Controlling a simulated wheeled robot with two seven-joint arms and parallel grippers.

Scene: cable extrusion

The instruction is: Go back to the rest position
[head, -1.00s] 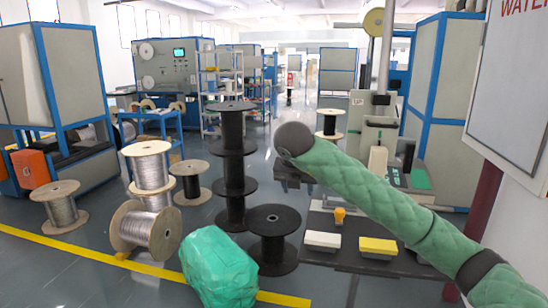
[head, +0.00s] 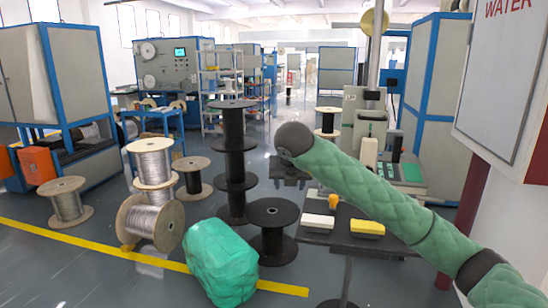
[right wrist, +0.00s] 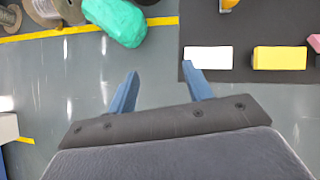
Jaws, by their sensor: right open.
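My right arm, in a green quilted sleeve, comes in from the right in the head view and ends in a dark rounded joint. My right gripper (head: 289,178) hangs below this joint, dark and partly hidden. In the right wrist view its two blue fingers (right wrist: 158,72) stand apart with only floor between them, so it is open and empty. My left gripper is not in view.
A black table (head: 345,243) carries a white block (head: 317,222) and a yellow block (head: 367,228). A green wrapped bundle (head: 222,262), a black spool (head: 270,218) and wooden spools (head: 152,220) stand on the floor. A wall sign (head: 505,80) is at right.

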